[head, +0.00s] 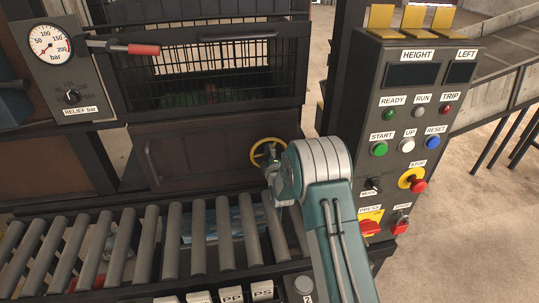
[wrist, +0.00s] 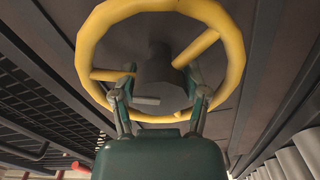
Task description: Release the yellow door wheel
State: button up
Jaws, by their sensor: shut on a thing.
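The yellow door wheel (head: 256,147) is on the right part of the brown door panel (head: 200,155). In the wrist view the wheel (wrist: 236,60) fills the upper middle, with its spokes and dark hub visible. My gripper (head: 270,162) is at the wheel, and my arm hides part of the wheel's right side. In the wrist view my gripper's fingers (wrist: 160,88) reach past the near rim on both sides, and it is shut on the wheel. The exact contact at the fingertips is hard to make out.
A roller conveyor (head: 150,240) runs in front of the door. A control panel (head: 410,130) with buttons stands close to the right of my arm. A pressure gauge (head: 50,43) and a red-handled lever (head: 143,49) are at the upper left. A black mesh guard (head: 140,80) is above the door.

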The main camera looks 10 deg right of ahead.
jog(key=n, duration=0.4)
jog(key=shift+f, duration=0.15)
jog(key=shift+n, duration=0.4)
jog(key=shift+s+f, duration=0.1)
jog(key=shift+f, duration=0.05)
jog(key=o, duration=1.1)
jog(key=shift+o, duration=0.2)
jog(key=s, duration=1.1)
jog(key=shift+s, duration=0.4)
